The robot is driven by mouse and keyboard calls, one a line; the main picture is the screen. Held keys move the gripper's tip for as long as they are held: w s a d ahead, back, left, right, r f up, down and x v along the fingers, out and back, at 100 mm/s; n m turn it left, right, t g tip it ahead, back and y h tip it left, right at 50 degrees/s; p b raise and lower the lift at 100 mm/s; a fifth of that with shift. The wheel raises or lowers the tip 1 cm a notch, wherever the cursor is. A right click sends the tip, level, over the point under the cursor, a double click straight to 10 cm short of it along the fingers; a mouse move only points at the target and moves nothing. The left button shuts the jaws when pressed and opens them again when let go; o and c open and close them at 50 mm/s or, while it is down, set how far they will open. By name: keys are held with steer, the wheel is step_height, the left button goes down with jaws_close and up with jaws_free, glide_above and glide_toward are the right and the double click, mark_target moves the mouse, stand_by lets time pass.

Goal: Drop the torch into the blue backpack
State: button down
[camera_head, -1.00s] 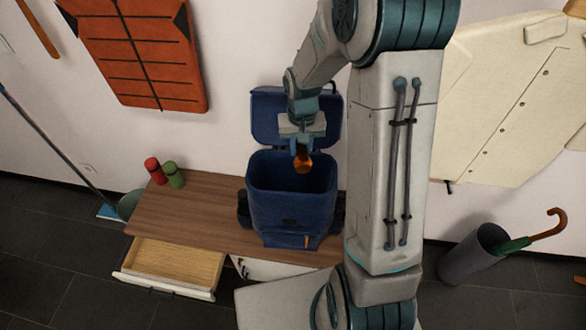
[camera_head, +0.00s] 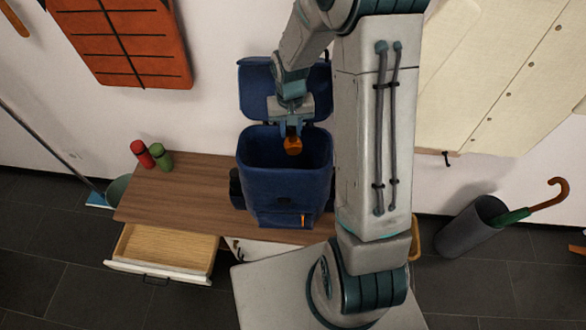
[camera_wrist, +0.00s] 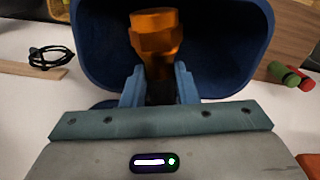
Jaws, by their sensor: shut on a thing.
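The torch (camera_head: 293,146) is orange with a dark part and is held in my gripper (camera_head: 292,128). In the wrist view the torch (camera_wrist: 156,38) stands out beyond the blue fingers of my gripper (camera_wrist: 160,86), which are shut on its dark end. The blue backpack (camera_head: 285,185) stands upright on the wooden bench with its top open and its flap (camera_head: 256,90) raised at the back. The torch hangs over the backpack's opening. In the wrist view the backpack's dark blue inside (camera_wrist: 228,50) lies behind the torch. The bottom of the backpack is hidden.
The wooden bench (camera_head: 180,199) has an open, empty drawer (camera_head: 165,250) at its front. An umbrella stand (camera_head: 471,228) is on the floor at right.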

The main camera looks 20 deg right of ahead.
steer(key=c, duration=1.1)
jaws_free()
steer(key=shift+o, duration=0.2)
steer(key=shift+r, duration=0.15)
step_height(320, 180, up, 14)
steer(key=b, duration=0.1)
steer(key=s+r+n+t, duration=0.1)
steer(key=s+r+t, duration=0.2)
steer(key=s, duration=1.6)
steer(key=shift+r, duration=0.45)
